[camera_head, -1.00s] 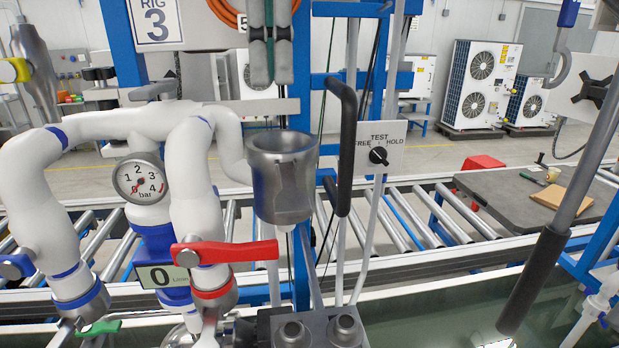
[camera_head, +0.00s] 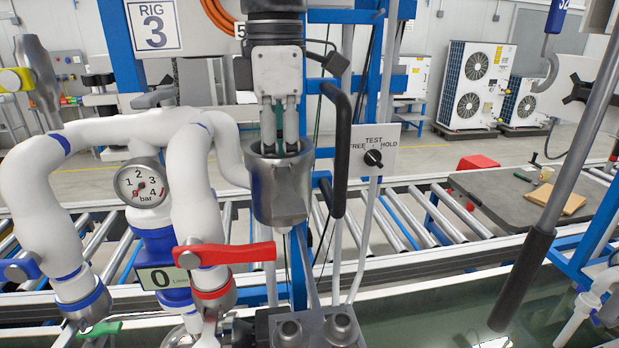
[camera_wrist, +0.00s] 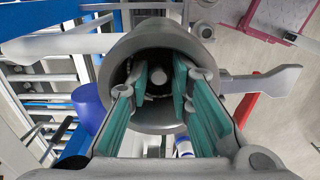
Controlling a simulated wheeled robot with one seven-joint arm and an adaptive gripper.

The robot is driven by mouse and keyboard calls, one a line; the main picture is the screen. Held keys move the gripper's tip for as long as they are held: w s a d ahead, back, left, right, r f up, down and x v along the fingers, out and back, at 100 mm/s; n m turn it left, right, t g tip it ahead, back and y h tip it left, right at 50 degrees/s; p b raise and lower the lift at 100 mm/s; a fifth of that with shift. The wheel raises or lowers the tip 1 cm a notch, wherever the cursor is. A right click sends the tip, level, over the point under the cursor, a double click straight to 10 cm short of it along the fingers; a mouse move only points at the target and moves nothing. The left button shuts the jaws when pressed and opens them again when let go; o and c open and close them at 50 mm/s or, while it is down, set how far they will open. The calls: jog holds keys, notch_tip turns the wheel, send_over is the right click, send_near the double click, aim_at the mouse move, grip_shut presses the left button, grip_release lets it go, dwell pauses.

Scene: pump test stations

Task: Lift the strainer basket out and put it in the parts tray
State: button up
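The grey metal strainer housing (camera_head: 280,192) stands open at the top, right of the white pipework; its round mouth also shows in the wrist view (camera_wrist: 188,38). My gripper (camera_head: 280,150) points down with its fingertips inside that mouth. In the wrist view, the two teal-padded fingers (camera_wrist: 160,85) are apart, one on each side of a small round knob (camera_wrist: 158,82) deep in the housing. A gap shows between the pads and the knob. The basket's body is hidden in the dark interior. I cannot identify the parts tray for sure.
A red lever (camera_head: 225,254) sits left below the housing, and a black-gripped lever (camera_head: 340,150) rises close on its right. A pressure gauge (camera_head: 142,183) and a TEST switch (camera_head: 373,158) are nearby. A grey table (camera_head: 505,212) holding small items stands at the right, beyond a water tank (camera_head: 430,312).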

jog(key=shift+f, duration=0.65)
jog(key=c, duration=0.5)
jog(key=shift+o, duration=0.2)
notch_tip(320, 180, up, 18)
jog(key=p, duration=0.4)
jog(key=shift+w+p, duration=0.1)
jog(key=shift+p, duration=0.45)
